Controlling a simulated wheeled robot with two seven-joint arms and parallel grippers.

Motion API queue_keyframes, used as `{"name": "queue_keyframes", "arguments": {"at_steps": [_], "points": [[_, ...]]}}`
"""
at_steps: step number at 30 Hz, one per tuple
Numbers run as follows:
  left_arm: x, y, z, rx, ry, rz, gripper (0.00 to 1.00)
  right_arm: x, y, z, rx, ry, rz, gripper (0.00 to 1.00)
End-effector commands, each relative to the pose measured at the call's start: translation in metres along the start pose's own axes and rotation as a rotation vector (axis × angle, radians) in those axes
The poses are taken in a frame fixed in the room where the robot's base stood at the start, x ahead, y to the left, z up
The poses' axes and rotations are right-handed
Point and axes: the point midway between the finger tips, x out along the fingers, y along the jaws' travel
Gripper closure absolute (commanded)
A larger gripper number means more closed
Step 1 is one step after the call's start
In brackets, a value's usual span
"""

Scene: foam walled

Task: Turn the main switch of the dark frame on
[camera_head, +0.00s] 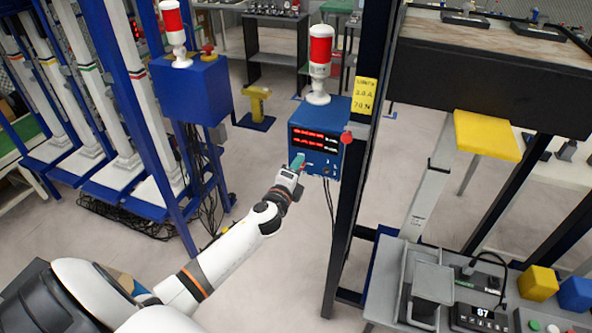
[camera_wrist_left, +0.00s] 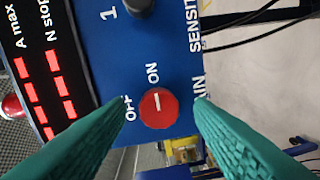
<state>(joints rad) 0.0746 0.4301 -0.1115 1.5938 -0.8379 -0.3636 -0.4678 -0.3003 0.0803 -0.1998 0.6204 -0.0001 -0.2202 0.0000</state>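A blue control box (camera_head: 335,111) with red displays hangs on the dark frame (camera_head: 350,215). Its main switch is a red round knob (camera_wrist_left: 160,118) with a white mark, seen in the left wrist view. OFF is printed left of the knob and ON above it. The white mark stands upright in that picture, towards ON. My left gripper (camera_head: 298,163) is at the front of the box. Its green fingers are open (camera_wrist_left: 160,104), one on each side of the knob, with a gap to it. In the head view the gripper hides the knob. My right gripper is out of view.
A red lamp (camera_head: 320,50) stands on the box, and a red button (camera_head: 346,137) sits at its right side. A second blue box (camera_head: 192,90) is on the blue frame at left. A grey bench (camera_head: 385,285) is at lower right. The floor between is clear.

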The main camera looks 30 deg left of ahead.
Motion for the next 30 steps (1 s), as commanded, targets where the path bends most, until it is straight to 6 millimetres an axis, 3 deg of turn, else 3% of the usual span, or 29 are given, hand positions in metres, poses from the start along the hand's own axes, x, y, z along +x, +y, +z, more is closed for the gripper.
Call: {"name": "queue_keyframes", "arguments": {"at_steps": [8,21,30], "points": [[-0.012,-0.001,0.0,0.0,0.0,0.0,0.52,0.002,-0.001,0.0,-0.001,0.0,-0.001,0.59],[-0.096,-0.002,0.001,0.0,-0.001,-0.001,0.52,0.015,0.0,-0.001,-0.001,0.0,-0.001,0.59],[-0.12,0.0,0.0,0.0,0.0,0.0,0.52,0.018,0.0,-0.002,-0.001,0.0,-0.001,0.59]]}}
